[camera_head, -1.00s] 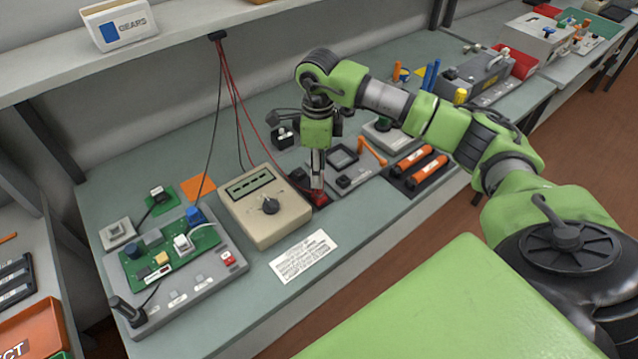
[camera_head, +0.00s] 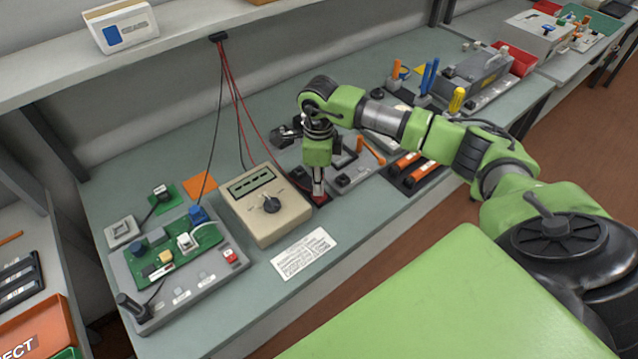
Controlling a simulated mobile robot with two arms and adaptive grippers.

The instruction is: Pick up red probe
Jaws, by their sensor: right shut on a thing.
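My right gripper (camera_head: 318,189) points straight down just right of the beige meter (camera_head: 267,207). It is shut on the red probe (camera_head: 321,199), which is small and dark red and sits low at the bench top. The fingers hide part of the probe, and I cannot tell whether it is clear of its rest. A red lead runs from the shelf edge down behind the meter toward it. My left gripper is not in view.
A circuit board fixture (camera_head: 178,258) stands left of the meter, with a white printed label (camera_head: 303,254) in front. Orange-and-black cartridges (camera_head: 411,172) lie right of my gripper. The grey shelf (camera_head: 180,30) overhangs the bench at the back.

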